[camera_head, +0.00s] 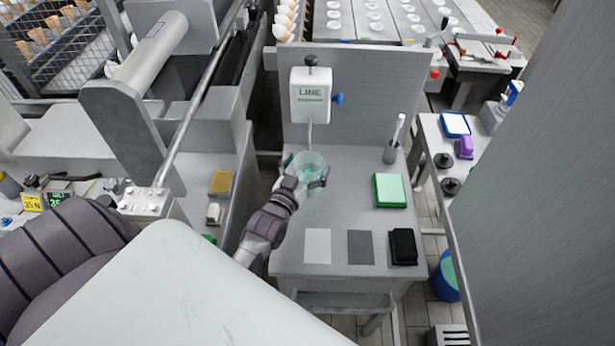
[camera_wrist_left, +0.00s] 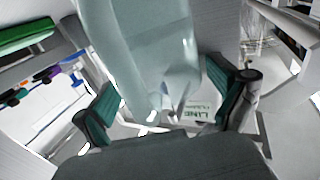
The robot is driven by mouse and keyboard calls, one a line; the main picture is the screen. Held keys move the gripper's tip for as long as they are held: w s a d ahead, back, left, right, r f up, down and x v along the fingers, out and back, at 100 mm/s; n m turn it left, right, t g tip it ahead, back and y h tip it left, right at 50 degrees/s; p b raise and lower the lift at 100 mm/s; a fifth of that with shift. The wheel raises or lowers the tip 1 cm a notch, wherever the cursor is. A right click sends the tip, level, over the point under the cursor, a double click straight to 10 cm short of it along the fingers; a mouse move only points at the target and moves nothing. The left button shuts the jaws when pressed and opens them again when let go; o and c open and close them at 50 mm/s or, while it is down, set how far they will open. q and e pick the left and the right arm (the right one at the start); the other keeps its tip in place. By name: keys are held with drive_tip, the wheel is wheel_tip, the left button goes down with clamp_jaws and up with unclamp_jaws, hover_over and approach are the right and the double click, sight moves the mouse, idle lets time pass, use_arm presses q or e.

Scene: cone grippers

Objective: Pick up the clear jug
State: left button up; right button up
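The clear jug (camera_head: 309,164) is a pale greenish, see-through vessel on the grey workbench side, just below the spout of the white dispenser. My left gripper (camera_head: 306,177) is around it, one finger on each side. The frames do not show clearly whether the jug's base touches the bench. My right gripper is not in view.
A green-and-white box (camera_head: 390,190) and a holder (camera_head: 391,154) are to the right. Flat grey pads (camera_head: 360,247) and a black block (camera_head: 403,247) lie in front. The bench between is clear.

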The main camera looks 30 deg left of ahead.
use_arm(q)
drive_tip(key=c, duration=1.5)
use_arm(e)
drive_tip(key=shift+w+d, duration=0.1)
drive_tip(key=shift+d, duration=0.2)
use_arm(q)
drive_tip(key=shift+r, duration=0.15)
drive_tip(key=shift+r, duration=1.5)
drive_tip(key=s+d+b, duration=0.2)
drive_tip(key=s+b, duration=0.2)
drive_tip(key=s, duration=1.3)
drive_tip(key=shift+s+d, duration=0.3)
drive_tip(key=shift+d, duration=0.05)
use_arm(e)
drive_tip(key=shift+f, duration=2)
use_arm(q)
drive_tip(key=shift+r, duration=0.1)
